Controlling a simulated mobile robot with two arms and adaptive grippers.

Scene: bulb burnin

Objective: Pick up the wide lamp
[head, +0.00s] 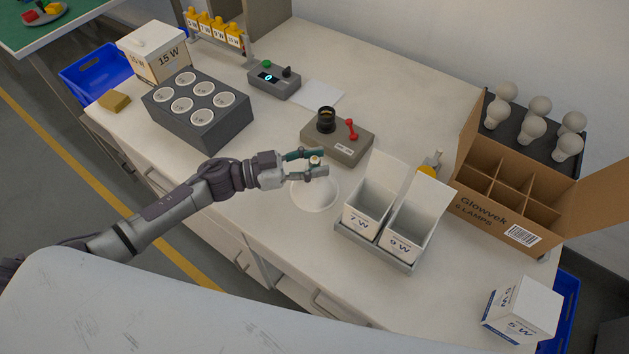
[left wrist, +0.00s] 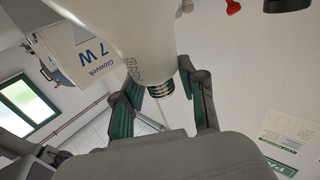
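The wide lamp (head: 315,194) is white and stands out little against the pale table. It is base up, with its broad round part below my left gripper (head: 318,162). In the left wrist view the lamp's white neck (left wrist: 145,52) and metal screw base (left wrist: 160,88) show between the two fingers of my left gripper (left wrist: 165,90). The fingers sit close on both sides of the neck and look shut on it. Whether the lamp touches the table or hangs just above it I cannot tell. My right gripper is not in view.
A grey tester (head: 337,140) with black socket and red lever stands behind the lamp. Open 7 W and 9 W cartons in a grey tray (head: 375,255) stand to the right. A six-hole dark block (head: 205,125) is at left, a divided cardboard box (head: 500,205) at right.

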